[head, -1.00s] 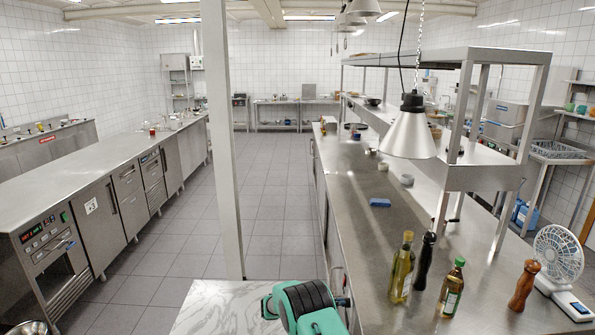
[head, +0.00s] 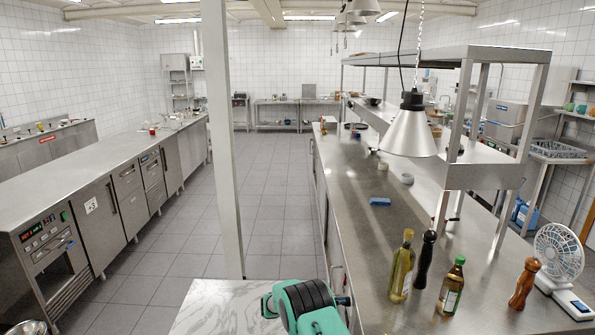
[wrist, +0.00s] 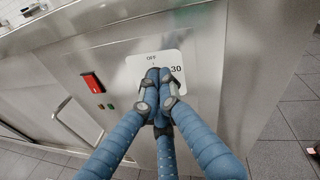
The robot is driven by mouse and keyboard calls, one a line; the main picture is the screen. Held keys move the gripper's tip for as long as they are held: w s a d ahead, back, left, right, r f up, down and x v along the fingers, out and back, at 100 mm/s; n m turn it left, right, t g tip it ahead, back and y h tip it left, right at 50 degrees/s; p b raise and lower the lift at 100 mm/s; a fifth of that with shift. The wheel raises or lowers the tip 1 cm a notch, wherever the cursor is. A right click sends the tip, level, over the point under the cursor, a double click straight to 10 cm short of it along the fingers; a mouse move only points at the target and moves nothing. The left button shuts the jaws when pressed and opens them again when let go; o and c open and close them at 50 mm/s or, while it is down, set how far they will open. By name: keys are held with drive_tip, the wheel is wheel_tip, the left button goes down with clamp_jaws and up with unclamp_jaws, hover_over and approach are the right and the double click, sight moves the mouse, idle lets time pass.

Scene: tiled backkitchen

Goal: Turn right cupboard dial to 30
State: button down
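In the wrist view a white dial plate (wrist: 134,69) is fixed to a steel cupboard front. It bears the marks "OFF" at the top and "30" at the upper right. My gripper (wrist: 160,80) has blue segmented fingers with dark pads. Its fingertips are drawn close together over the middle of the plate, around the place of the dial. The dial itself is almost wholly hidden by the fingers, so its pointing direction cannot be read. The gripper is not visible in the head view.
Left of the plate in the wrist view are a red switch (wrist: 92,82) and a bar handle (wrist: 78,118). In the head view a long steel counter (head: 110,165) runs along the left, and tiled floor (head: 265,185) lies open in the middle.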

drive_tip(key=shift+s+f+b, duration=0.4)
drive_tip(key=shift+f, duration=0.25)
drive_tip(key=shift+s+f, duration=0.15)
drive_tip(key=shift+f+b, duration=0.2)
drive_tip(key=shift+b, duration=0.55)
drive_tip(key=shift+r, duration=0.25)
drive_tip(key=shift+s, duration=0.25)
drive_tip(key=shift+a, duration=0.1)
drive_tip(key=a+b, duration=0.2)
drive_tip(key=a, duration=0.4)
